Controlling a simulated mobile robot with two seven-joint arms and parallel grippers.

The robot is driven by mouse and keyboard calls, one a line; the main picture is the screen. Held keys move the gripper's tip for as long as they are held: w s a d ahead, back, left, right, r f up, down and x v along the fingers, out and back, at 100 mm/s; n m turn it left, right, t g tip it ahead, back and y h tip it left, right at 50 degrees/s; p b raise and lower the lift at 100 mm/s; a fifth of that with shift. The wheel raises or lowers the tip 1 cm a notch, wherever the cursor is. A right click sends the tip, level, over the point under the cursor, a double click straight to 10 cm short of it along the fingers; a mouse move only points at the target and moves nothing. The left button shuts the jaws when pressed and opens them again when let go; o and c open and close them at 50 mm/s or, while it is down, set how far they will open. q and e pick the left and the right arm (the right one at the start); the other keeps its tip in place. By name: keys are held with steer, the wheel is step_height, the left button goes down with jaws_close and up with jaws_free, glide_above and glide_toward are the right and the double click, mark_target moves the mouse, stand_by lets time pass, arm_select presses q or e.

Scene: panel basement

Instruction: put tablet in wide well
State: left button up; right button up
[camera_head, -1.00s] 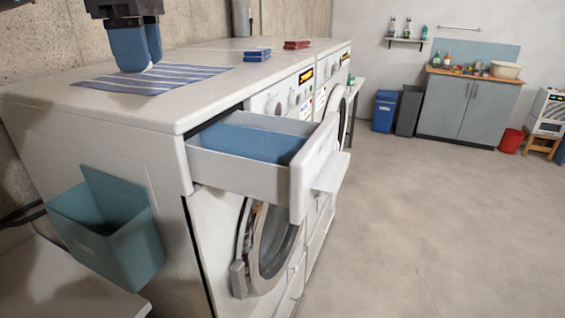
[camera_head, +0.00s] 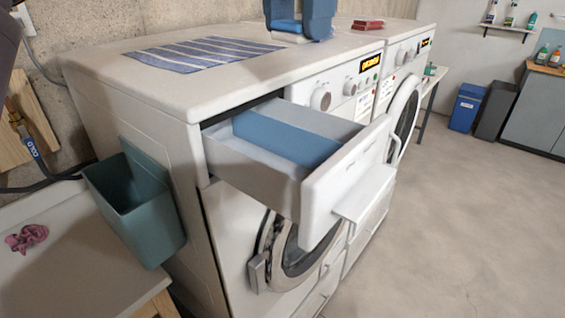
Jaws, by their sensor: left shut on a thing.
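My left gripper (camera_head: 300,28) is at the top of the view, over the washer top behind the open drawer. Its blue fingers are shut on the tablet, which they hide almost fully; only a pale bit showed below the fingers earlier. The open detergent drawer (camera_head: 250,168) juts out from the near washing machine (camera_head: 110,85). Inside it are a blue area (camera_head: 285,138) and a light grey area (camera_head: 318,118) beside it. I cannot tell for sure which is the wide well. Both look empty. My right gripper is not in view.
A striped cloth (camera_head: 203,54) lies on the washer top. Red packs (camera_head: 368,24) lie further back. A teal bin (camera_head: 135,215) hangs on the washer's side. The drawer front (camera_head: 345,185) stands out over the round door (camera_head: 290,250). Space above the drawer is clear.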

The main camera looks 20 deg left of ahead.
arm_select(q)
steer(key=shift+s+a+n, duration=0.1)
steer(key=shift+a+n, duration=0.05)
steer(key=shift+n, duration=0.15)
steer(key=shift+f, duration=0.15)
glide_toward(293, 169)
steer(key=s, duration=0.1)
steer(key=s+f, duration=0.1)
steer(key=s+d+p, duration=0.1)
steer(key=shift+s+f, duration=0.2)
steer(key=shift+f, duration=0.9)
step_height(293, 169, down, 3)
steer(key=shift+f, duration=0.55)
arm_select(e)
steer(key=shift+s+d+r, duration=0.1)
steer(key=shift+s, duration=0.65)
arm_select(q)
steer(key=shift+f, duration=0.1)
